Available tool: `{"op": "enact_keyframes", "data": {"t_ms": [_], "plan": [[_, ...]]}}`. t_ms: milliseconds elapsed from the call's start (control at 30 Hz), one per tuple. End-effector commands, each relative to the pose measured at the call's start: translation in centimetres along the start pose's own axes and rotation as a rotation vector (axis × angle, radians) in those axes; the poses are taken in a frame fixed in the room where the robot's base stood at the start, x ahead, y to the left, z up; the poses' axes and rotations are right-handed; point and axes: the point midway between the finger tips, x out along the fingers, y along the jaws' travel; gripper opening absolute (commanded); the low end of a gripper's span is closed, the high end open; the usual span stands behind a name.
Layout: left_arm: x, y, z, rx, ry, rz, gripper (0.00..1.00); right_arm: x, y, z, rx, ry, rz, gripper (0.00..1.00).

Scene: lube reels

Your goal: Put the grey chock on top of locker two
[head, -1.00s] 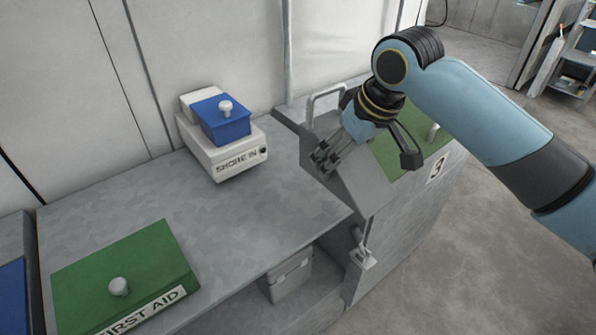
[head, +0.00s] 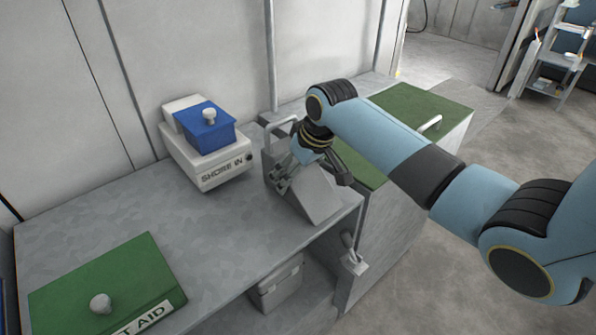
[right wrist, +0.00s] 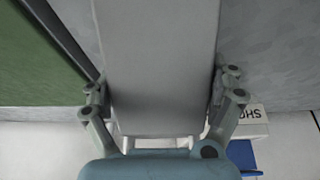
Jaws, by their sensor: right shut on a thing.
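My right gripper (head: 289,182) is shut on the grey chock (head: 314,195), a wedge-shaped block, over the right end of the grey worktop (head: 232,240). In the right wrist view the chock (right wrist: 160,60) fills the space between the two fingers. I cannot tell whether its underside touches the worktop. The green-topped locker (head: 412,108) stands just to the right and behind; an earlier view shows a 3 on its side. No number for locker two is visible. My left gripper is not in view.
A white SHORE IN box (head: 222,176) with a blue lidded box (head: 206,130) on it stands left of the chock. A green FIRST AID box (head: 105,280) lies at front left. A grey bin (head: 275,285) sits below the worktop. The worktop between is clear.

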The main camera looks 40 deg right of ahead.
Motion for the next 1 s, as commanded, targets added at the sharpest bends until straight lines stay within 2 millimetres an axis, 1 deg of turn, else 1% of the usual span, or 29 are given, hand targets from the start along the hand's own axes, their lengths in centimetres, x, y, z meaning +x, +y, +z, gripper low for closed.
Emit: {"op": "enact_keyframes", "data": {"t_ms": [33,233,267,333,633,733,867,1000], "plan": [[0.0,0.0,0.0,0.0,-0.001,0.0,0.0,-0.2,0.0,-0.2,-0.001,0.005,0.001,0.31],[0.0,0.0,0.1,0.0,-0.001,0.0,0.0,0.0,0.0,-0.1,0.0,0.004,0.001,0.31],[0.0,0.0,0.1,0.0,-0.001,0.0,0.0,0.1,0.0,0.1,0.0,0.0,0.0,0.91],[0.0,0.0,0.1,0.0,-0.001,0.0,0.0,0.1,0.0,0.0,0.0,0.0,0.0,1.0],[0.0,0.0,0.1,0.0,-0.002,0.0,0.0,0.1,0.0,0.0,0.0,0.0,0.001,1.0],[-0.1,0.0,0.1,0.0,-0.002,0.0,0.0,-0.4,0.1,-0.1,0.0,0.001,0.001,1.0],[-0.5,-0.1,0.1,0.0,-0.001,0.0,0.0,-2.4,0.1,-0.1,0.0,0.001,0.003,1.0],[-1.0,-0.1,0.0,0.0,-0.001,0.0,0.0,-5.7,0.1,-0.1,-0.001,0.003,0.003,1.0]]}}
